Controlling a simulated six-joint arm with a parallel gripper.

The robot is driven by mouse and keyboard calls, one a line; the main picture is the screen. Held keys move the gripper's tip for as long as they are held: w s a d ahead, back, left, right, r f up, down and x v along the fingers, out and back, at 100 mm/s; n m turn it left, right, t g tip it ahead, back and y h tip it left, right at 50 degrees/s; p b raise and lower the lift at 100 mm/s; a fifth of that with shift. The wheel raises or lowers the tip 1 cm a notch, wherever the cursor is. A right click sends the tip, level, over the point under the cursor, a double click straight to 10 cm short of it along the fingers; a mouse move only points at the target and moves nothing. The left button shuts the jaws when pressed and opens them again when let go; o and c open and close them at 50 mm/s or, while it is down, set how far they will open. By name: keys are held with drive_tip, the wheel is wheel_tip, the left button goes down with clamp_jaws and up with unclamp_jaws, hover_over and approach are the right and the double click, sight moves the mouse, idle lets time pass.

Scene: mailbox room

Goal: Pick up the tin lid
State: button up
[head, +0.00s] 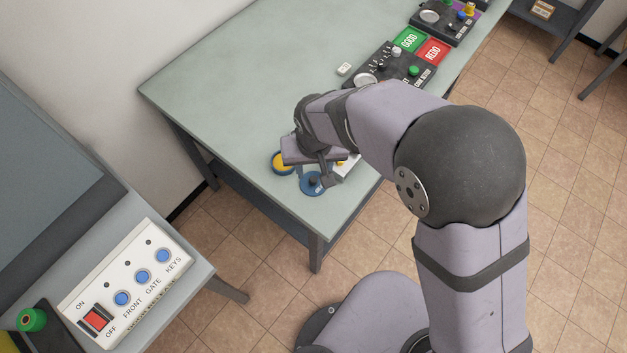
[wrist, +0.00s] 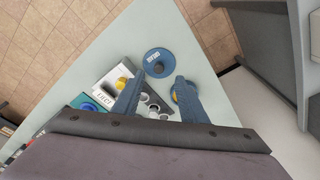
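The tin lid (head: 313,183) is a round blue disc with a dark knob and a white label, lying flat near the table's front corner. It also shows in the wrist view (wrist: 157,54), just beyond my fingertips. My gripper (wrist: 160,79) is open, with its two fingers apart and nothing seen between the tips. In the head view my gripper (head: 323,174) points down beside the lid and partly covers its right side. A blue-rimmed round tin with a yellow inside (head: 281,162) stands behind the lid, partly hidden by my right finger in the wrist view.
A white panel with a yellow button (wrist: 116,82) and several small pale round parts (wrist: 152,106) are close to my left finger. A black control box (head: 399,67) and green and red pads (head: 410,40) stand farther along the table (head: 215,85). Its left part is clear.

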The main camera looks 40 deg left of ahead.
sight(314, 179)
drive_tip(key=shift+w+a+f+p, duration=0.2)
drive_tip(key=shift+f+p, duration=0.35)
drive_tip(key=shift+f, duration=0.65)
drive_tip(key=shift+w+a+f+p, duration=0.15)
drive_tip(key=shift+f+p, duration=0.35)
drive_tip(key=shift+f, duration=0.7)
drive_tip(key=shift+w+a+f+p, duration=0.1)
drive_tip(key=shift+w+f+p, duration=0.15)
drive_tip(key=shift+f+p, duration=0.65)
drive_tip(key=shift+f+b, duration=0.3)
drive_tip(key=shift+b, duration=0.05)
clamp_jaws()
